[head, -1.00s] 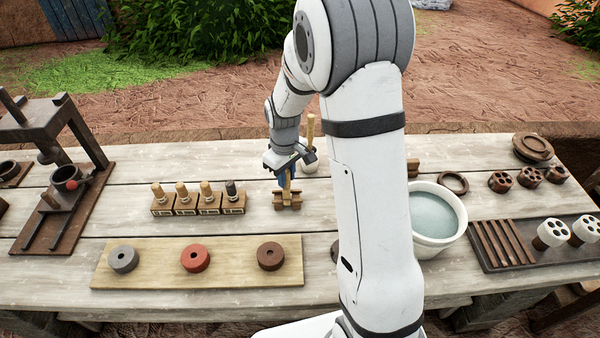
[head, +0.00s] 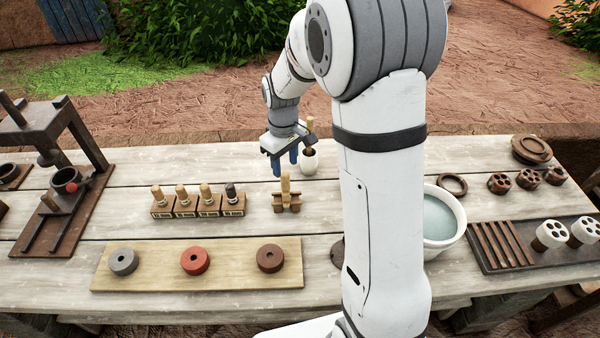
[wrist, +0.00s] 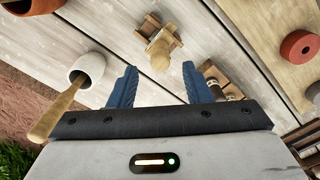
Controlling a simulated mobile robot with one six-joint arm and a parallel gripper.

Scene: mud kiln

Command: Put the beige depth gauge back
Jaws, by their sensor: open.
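The beige depth gauge (head: 286,184) stands upright in a small brown wooden holder (head: 293,208) near the middle of the table. The wrist view also shows the gauge (wrist: 160,53) from above, with parts of the holder (wrist: 150,25) around it. My gripper (head: 285,168) is open and empty, above and behind the gauge in the head view. In the wrist view its blue fingers (wrist: 167,80) are spread wide, with the gauge beyond their tips and not touching them. How deep the gauge sits in the holder is hard to tell.
A white pot (head: 309,163) with a wooden handle stands close behind my gripper. Several small handled tools (head: 198,204) in blocks stand to the left. A board (head: 226,273) with three discs lies in front. A water bucket (head: 458,230) stands to the right, partly behind my arm.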

